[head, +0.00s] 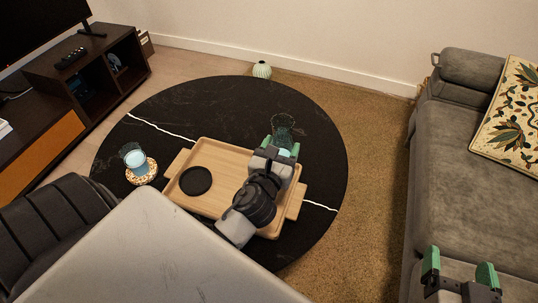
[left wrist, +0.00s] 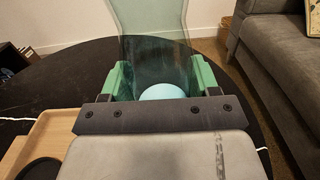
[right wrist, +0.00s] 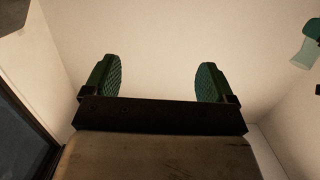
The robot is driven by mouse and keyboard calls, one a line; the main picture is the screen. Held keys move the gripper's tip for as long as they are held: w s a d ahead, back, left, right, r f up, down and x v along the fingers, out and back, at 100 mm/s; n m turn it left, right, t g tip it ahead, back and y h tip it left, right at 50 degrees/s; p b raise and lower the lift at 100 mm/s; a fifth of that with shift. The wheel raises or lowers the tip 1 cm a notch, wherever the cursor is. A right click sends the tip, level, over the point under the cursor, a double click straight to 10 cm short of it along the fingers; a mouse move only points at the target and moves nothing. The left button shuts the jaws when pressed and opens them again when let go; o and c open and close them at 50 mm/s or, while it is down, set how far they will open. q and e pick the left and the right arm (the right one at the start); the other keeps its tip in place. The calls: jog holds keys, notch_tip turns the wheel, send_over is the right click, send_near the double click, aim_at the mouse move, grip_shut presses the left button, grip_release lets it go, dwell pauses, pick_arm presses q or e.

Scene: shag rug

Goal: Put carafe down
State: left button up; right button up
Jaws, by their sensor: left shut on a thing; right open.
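The carafe (head: 283,127) is clear teal glass with pale blue liquid at its lower part. My left gripper (head: 281,149) is shut on it, near the far right corner of the wooden tray (head: 222,153). In the left wrist view the carafe (left wrist: 150,48) stands between both green fingers, its wide mouth up. Its base is hidden by the gripper, so I cannot tell whether it touches anything. My right gripper (head: 459,272) is open and empty near the sofa at the lower right. Its spread fingers also show in the right wrist view (right wrist: 157,80).
The round black table (head: 210,103) has free room at the back and right. The tray holds a black round coaster (head: 195,181). A glass of blue liquid (head: 134,157) stands on a patterned coaster (head: 143,176) at left. A grey sofa (head: 455,155) stands at right.

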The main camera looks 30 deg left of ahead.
pick_arm(q)
jog(key=a+f+b, duration=0.1)
jog(key=f, duration=0.1)
jog(key=a+f+b, duration=0.1)
jog(key=f, duration=0.1)
jog(key=a+f+b, duration=0.1)
jog(key=shift+s+a+f+b, duration=0.1)
jog(key=shift+a+f+b, duration=0.1)
jog(key=shift+f+b, duration=0.2)
jog(key=shift+f, duration=0.1)
pick_arm(e)
jog(key=s+a+r+t+y, duration=0.1)
jog(key=s+r+t+y, duration=0.3)
jog(key=r+t, duration=0.7)
